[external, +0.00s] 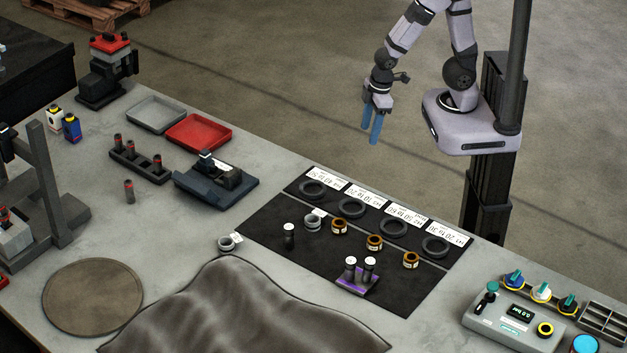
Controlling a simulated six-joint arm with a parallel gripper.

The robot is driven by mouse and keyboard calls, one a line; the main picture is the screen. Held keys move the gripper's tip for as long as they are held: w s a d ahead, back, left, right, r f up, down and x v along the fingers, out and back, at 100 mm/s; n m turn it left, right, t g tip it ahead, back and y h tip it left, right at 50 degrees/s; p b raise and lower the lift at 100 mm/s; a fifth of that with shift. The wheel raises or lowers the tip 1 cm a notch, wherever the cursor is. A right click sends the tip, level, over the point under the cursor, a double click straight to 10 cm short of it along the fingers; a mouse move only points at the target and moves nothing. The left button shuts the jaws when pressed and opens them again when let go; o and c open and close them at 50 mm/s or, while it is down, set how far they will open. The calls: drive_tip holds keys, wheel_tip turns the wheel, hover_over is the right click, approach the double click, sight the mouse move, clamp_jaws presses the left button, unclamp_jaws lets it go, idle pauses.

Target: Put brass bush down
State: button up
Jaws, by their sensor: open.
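Three brass bushes show on the dark mat (285,240) in the external view: a left one (339,227), a middle one (374,242) and a right one (411,260). They sit in a slanting row in front of several dark rings (352,208) with white labels. My gripper (373,132) has blue fingers that point down. It is up behind the far edge of the table, away from the bushes. It is open and no object shows between its fingers.
Grey rings (312,222) and a dark pin (289,236) stand left of the bushes. A purple block with two pins (357,276) is in front. A control box (516,321) stands at right, a crumpled cloth (235,315) in front, and a blue vise-like fixture (216,186) at left.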

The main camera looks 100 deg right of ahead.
drive_tip(key=shift+m+g+y, duration=0.3)
drive_tip(key=shift+m+g, duration=0.5)
drive_tip(key=shift+g, duration=0.1)
drive_tip(key=s+r, duration=0.1)
drive_tip(key=s+a+r, duration=0.1)
drive_tip(key=s, duration=0.1)
drive_tip(key=s+r, duration=0.1)
drive_tip(key=shift+s+a, duration=0.25)
drive_tip(key=shift+s, duration=0.05)
drive_tip(key=shift+f, duration=0.15)
